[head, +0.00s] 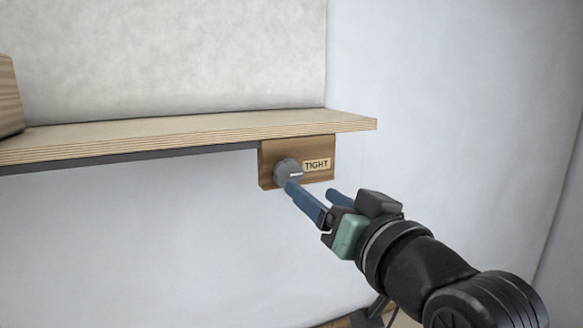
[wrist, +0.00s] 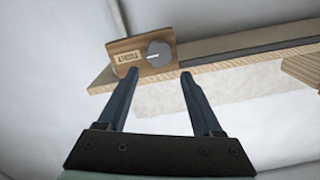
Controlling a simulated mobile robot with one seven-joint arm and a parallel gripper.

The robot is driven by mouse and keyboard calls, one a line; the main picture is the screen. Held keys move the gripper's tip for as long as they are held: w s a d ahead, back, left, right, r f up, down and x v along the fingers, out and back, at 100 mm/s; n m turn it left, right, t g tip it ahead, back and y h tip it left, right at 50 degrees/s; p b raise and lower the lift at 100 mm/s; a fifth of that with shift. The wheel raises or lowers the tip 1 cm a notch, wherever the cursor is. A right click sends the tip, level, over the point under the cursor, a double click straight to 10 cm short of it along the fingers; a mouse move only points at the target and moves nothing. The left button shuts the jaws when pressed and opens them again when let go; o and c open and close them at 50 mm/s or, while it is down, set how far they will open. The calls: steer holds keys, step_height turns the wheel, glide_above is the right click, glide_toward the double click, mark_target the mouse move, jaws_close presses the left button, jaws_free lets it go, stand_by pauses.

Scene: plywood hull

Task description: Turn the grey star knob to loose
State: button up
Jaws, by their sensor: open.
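The grey star knob (head: 288,172) sits on a brown wooden block (head: 268,160) under the right end of the shelf. Its white mark points right, toward a label (head: 317,165) reading TIGHT. In the wrist view the knob (wrist: 158,54) lies ahead of my fingers and between their lines, nearer the right finger. My gripper (head: 312,190) is open, with its blue fingers apart and nothing between them. In the head view one fingertip overlaps the knob's lower edge; I cannot tell whether it touches. The wrist view (wrist: 157,75) shows the fingertips short of the knob.
A plywood shelf (head: 190,134) runs just above the block, with a dark strip along its underside. A wooden box (head: 9,97) stands at the shelf's left end. A pale wall (head: 440,110) rises on the right.

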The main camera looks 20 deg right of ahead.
mark_target(289, 175)
steer(key=w+p, duration=0.1)
steer(key=w, duration=0.8)
steer(key=shift+w+f, duration=0.1)
steer(key=shift+w, duration=0.15)
steer(key=c, duration=1)
steer(key=shift+a, duration=0.1)
steer(key=shift+f+n+b, duration=0.1)
steer(key=shift+n+b, duration=0.3)
steer(key=shift+b, duration=0.05)
steer(key=n+b, duration=0.2)
steer(key=b, duration=0.1)
steer(key=shift+f+n+b, duration=0.15)
steer(key=shift+n+b, duration=0.15)
steer(key=shift+n, duration=0.1)
steer(key=n+b, duration=0.4)
steer(key=shift+n, duration=0.3)
steer(key=n+b, duration=0.3)
steer(key=n, duration=0.2)
steer(key=shift+b, duration=0.35)
steer(key=n+b, duration=0.1)
steer(key=n, duration=0.3)
steer(key=shift+b, duration=0.35)
steer(key=shift+r+n, duration=0.2)
steer(key=shift+n, duration=0.3)
